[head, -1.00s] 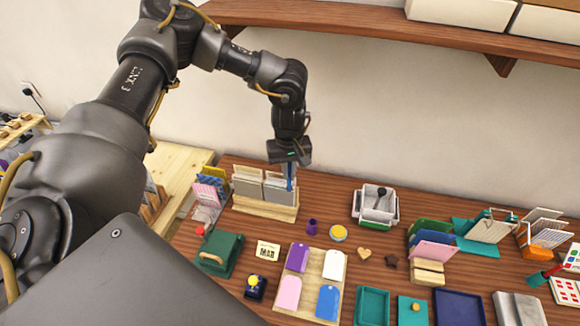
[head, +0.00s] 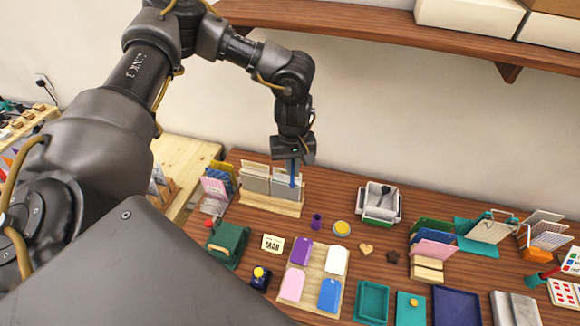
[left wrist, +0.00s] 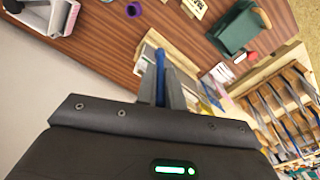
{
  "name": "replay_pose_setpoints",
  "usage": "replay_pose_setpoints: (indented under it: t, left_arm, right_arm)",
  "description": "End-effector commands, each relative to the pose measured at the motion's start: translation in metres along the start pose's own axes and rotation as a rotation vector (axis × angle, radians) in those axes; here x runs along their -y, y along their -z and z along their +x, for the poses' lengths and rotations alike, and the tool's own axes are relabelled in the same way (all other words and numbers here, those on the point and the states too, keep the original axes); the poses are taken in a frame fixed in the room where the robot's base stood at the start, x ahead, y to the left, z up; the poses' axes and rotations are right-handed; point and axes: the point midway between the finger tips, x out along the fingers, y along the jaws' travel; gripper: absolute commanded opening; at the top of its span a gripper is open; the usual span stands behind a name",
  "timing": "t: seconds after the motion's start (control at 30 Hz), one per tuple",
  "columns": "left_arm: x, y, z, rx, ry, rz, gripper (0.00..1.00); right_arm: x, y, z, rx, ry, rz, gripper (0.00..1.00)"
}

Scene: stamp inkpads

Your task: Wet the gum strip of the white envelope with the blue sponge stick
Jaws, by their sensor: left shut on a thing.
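My left gripper (head: 293,165) points down over the right part of a wooden rack (head: 270,206) at the back of the table. It is shut on the blue sponge stick (head: 295,176), which hangs upright between the fingers; it also shows in the left wrist view (left wrist: 160,72). Pale grey-white flat pieces (head: 256,180) stand upright in the rack; I cannot tell which is the white envelope, and no gum strip can be made out. The stick's lower end is beside or in front of these pieces; whether it touches them is unclear. My right gripper is out of view.
Patterned cards (head: 217,186) stand left of the rack. A purple cup (head: 317,220), a yellow-topped tin (head: 342,228) and a grey bin (head: 379,202) are to its right. A board with coloured tags (head: 311,276) lies in front. A shelf (head: 370,22) runs above.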

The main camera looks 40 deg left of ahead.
Motion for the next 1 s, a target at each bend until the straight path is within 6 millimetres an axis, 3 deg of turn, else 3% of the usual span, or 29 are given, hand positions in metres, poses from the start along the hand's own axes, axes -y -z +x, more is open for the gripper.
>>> replay_pose_setpoints:
  t: [0.27,0.37,0.47,0.6,0.7,1.0]
  left_arm:
    - [-0.002,-0.004,0.001,0.000,-0.003,0.020,0.00]
    - [-0.007,-0.022,0.005,0.003,-0.012,0.121,0.00]
    - [-0.012,-0.053,0.007,0.004,-0.024,0.304,0.00]
    - [-0.005,-0.097,0.009,0.001,-0.022,0.576,0.00]
    - [0.003,-0.117,0.008,-0.001,-0.014,0.712,0.00]
    - [0.009,-0.127,0.003,-0.001,-0.007,0.792,0.00]
  right_arm:
    - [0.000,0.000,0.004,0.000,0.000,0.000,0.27]
    - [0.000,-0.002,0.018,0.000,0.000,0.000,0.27]
    - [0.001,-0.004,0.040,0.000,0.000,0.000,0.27]
    - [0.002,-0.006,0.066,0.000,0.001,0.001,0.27]
    - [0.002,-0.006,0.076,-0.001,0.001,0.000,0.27]
    - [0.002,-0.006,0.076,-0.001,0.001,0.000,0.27]
